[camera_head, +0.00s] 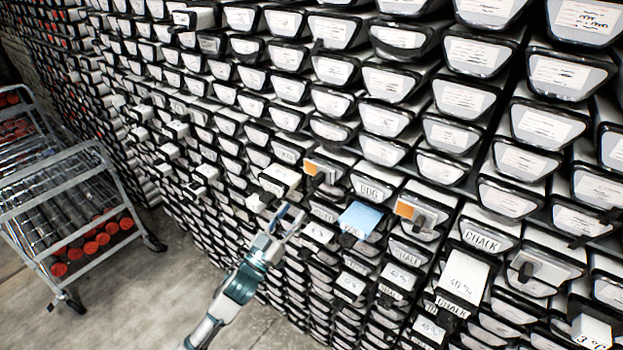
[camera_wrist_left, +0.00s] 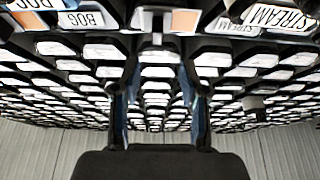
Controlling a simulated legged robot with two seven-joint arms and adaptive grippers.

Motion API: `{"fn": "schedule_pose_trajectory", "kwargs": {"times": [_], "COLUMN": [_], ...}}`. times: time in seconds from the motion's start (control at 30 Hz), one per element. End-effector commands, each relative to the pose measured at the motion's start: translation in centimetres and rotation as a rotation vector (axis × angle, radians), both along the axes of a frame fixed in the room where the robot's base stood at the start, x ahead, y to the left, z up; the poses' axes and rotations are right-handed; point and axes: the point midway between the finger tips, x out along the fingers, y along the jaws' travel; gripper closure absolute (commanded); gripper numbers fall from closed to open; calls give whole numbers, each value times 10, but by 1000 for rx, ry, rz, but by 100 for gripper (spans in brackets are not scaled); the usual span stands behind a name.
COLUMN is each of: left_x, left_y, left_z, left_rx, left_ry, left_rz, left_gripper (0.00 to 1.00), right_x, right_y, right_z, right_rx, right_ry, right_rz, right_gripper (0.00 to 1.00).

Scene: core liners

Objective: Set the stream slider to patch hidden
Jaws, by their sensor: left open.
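My left gripper (camera_head: 290,220) reaches up from the lower left to the wall of labelled core liners. In the left wrist view its two fingers (camera_wrist_left: 160,100) are apart with nothing between them. Liners marked STREAM (camera_wrist_left: 275,17) show at the top right of that view, but a slider on them cannot be made out clearly. An orange patch (camera_wrist_left: 186,20) shows above the fingers, and it is one of two orange patches, at left (camera_head: 311,168) and right (camera_head: 405,209), in the head view. Each has a grey block beside it. My right gripper is not in view.
Several white blocks stick out of the wall. A metal cart (camera_head: 75,205) with red-ended tubes stands at the left. The floor (camera_head: 120,290) between it and the wall is clear.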

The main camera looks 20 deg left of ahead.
Motion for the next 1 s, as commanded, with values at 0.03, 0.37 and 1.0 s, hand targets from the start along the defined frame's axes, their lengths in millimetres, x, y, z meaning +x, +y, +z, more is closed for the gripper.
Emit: {"fn": "schedule_pose_trajectory", "kwargs": {"times": [0.03,0.37,1.0], "left_x": [12,73,94], "left_y": [-4,-26,-33], "left_z": [9,35,42], "left_rx": [-1,1,0], "left_ry": [-3,-1,0], "left_rz": [1,0,0], "left_gripper": [56,56,81], "right_x": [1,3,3], "right_y": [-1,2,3], "right_z": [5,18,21], "right_rx": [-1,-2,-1], "right_ry": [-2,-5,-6], "right_rz": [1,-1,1], "right_gripper": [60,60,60]}}
